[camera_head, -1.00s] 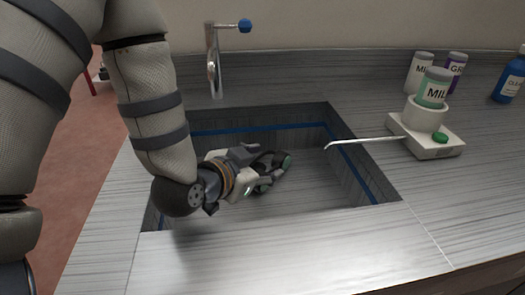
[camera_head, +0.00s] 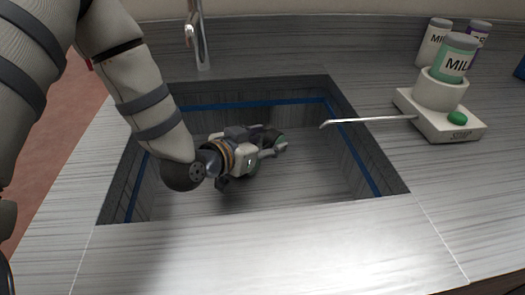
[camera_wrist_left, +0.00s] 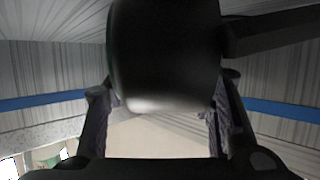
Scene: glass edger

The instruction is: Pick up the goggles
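My left gripper (camera_head: 270,147) is low inside the sink and points to the right. In the left wrist view its two fingers (camera_wrist_left: 165,110) stand apart, one on each side. A large dark, glossy thing (camera_wrist_left: 165,50) fills the space by the fingers, with a dark bar running off to the right. It may be the goggles, but it is too close and dark to be sure. The head view shows small green patches at the fingers, and no clear outline of goggles. I cannot tell whether the fingers press on the dark thing. My right gripper is not in view.
The sink (camera_head: 330,205) has steep walls with a blue line around them. A faucet (camera_head: 195,40) stands behind it. A white device (camera_head: 440,118) with a thin spout over the right rim stands on the counter; bottles (camera_head: 435,45) are beside it. The front counter is clear.

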